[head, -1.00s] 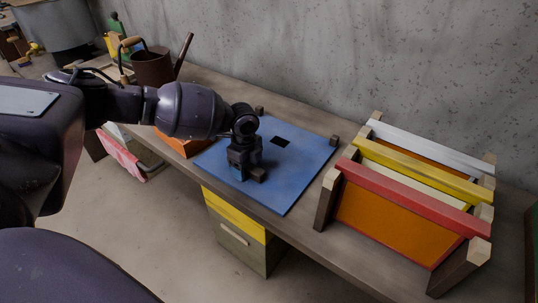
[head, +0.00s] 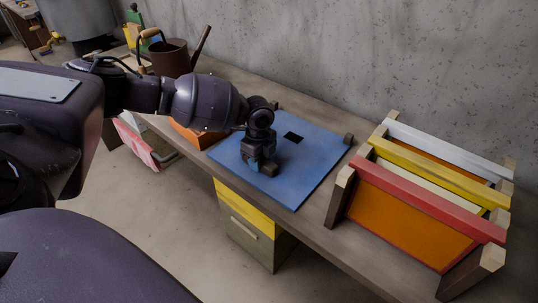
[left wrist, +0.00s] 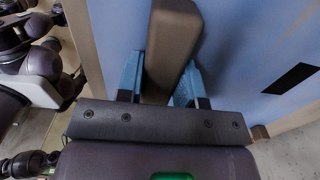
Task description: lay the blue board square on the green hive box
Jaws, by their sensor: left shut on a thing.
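The blue board (head: 310,155) lies flat over the workbench, with a dark rectangular slot in it. It fills the right of the left wrist view (left wrist: 245,50). My left gripper (head: 262,167) points down over its near left part. In the left wrist view the two blue fingers (left wrist: 160,78) are shut on a brown wooden block (left wrist: 172,35) standing on the board. I cannot tell whether the board touches the bench. I cannot make out a clearly green hive box; a yellow box on a dull olive one (head: 250,241) stands below the bench edge. My right gripper is not in view.
A wooden rack (head: 341,195) of coloured frames stands close to the board's right. An orange box (head: 198,135) and a brown can (head: 169,58) are left. The concrete wall (head: 400,60) is behind.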

